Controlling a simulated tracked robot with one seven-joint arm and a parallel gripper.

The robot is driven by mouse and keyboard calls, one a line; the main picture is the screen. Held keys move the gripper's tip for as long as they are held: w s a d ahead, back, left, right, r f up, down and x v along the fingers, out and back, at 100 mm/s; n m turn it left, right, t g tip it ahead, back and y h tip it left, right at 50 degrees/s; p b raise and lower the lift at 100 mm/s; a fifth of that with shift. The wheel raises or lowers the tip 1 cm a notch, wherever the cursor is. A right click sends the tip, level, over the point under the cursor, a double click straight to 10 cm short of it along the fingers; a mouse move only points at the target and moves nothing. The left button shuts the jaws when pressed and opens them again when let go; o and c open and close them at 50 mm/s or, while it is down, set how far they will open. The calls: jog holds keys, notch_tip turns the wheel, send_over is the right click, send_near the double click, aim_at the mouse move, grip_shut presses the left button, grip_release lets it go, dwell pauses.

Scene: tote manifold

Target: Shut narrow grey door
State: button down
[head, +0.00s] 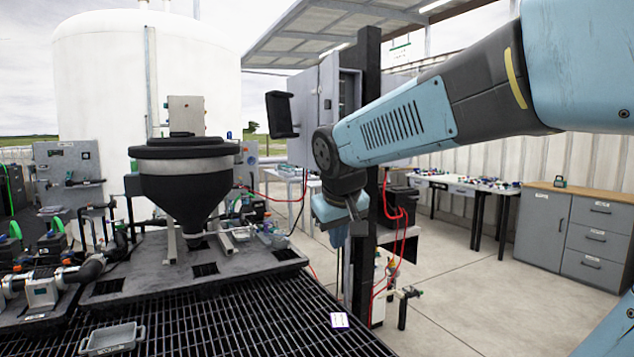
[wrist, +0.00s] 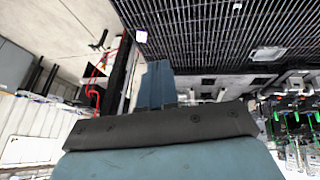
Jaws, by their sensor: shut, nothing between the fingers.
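A grey wall box is fixed to a black post (head: 367,60) in the middle of the head view. A narrow grey door panel (head: 328,95) stands out from the box's left side and looks open, with a strip of the interior (head: 349,93) visible beside it. My gripper (head: 340,222) points down, below the panel and in front of the post, apart from the door as far as I can see. Its fingers are shut and empty; they also show in the wrist view (wrist: 157,80). My forearm hides part of the box's right side.
A black hopper (head: 187,185) stands on a skid at left, before a white tank (head: 100,80). Black grating (head: 220,325) with a grey tray (head: 112,338) lies in front. Red cables (head: 398,225) hang by the post. A grey floor cabinet (head: 541,222) stands right; the middle floor is clear.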

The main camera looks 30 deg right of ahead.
jog(key=w+d+r+h, duration=0.1)
jog(key=w+d+h, duration=0.3)
jog(key=w, duration=0.7)
jog(key=w+d+r+n+h, duration=0.1)
jog(key=w+d, duration=0.6)
jog(key=w, duration=0.4)
jog(key=w+d+r+h, duration=0.1)
jog(key=w+d+h, duration=0.3)
jog(key=w, duration=0.7)
jog(key=w+f+n+t+h, duration=0.3)
jog(key=w+n+t+h, duration=0.15)
jog(key=w, duration=1.65)
jog(key=w+d, duration=0.3)
jog(key=d, duration=0.9)
jog(key=shift+w+d+r+n+g, duration=0.2)
jog(key=shift+w+r+n+g, duration=0.1)
jog(key=shift+w+n+g, duration=0.05)
